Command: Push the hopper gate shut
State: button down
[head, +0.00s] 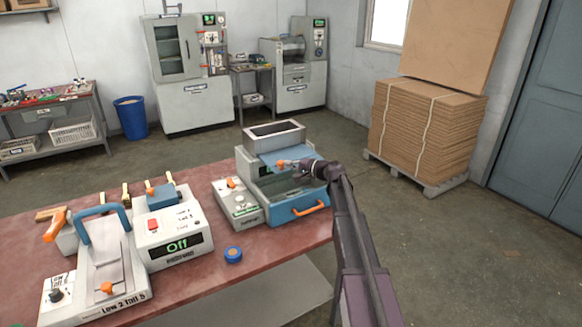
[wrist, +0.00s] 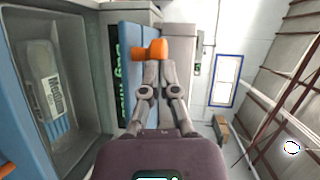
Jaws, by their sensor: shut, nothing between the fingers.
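The hopper gate (head: 270,158) is a flat blue plate sticking out from under the grey hopper (head: 274,132). An orange knob (head: 281,164) stands on the gate's front part. In the wrist view the blue gate (wrist: 125,68) runs beside the orange knob (wrist: 148,50). My gripper (head: 291,164) is shut and empty, right at the knob on the gate's outer side. In the wrist view my fingertips (wrist: 159,62) overlap the knob's end; I cannot tell whether they touch it.
Below the gate is a blue drawer (head: 293,205) with an orange handle (head: 308,209). A grey control box (head: 238,203) stands to its left. A press with a blue handle (head: 103,222) and an "Off" display box (head: 174,238) are farther left.

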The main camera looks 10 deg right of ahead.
aim_at(277, 160)
jog(key=w+a, duration=0.1)
jog(key=w, duration=0.2)
jog(key=w+a, duration=0.1)
jog(key=w, duration=0.2)
jog(key=w+a, duration=0.1)
jog(key=w, duration=0.2)
jog(key=shift+w, duration=0.25)
jog(key=shift+w+r, duration=0.1)
jog(key=shift+s+d, duration=0.3)
jog(key=shift+s, duration=0.1)
jog(key=p+v, duration=0.2)
jog(key=v, duration=1.1)
jog(key=shift+s, duration=0.15)
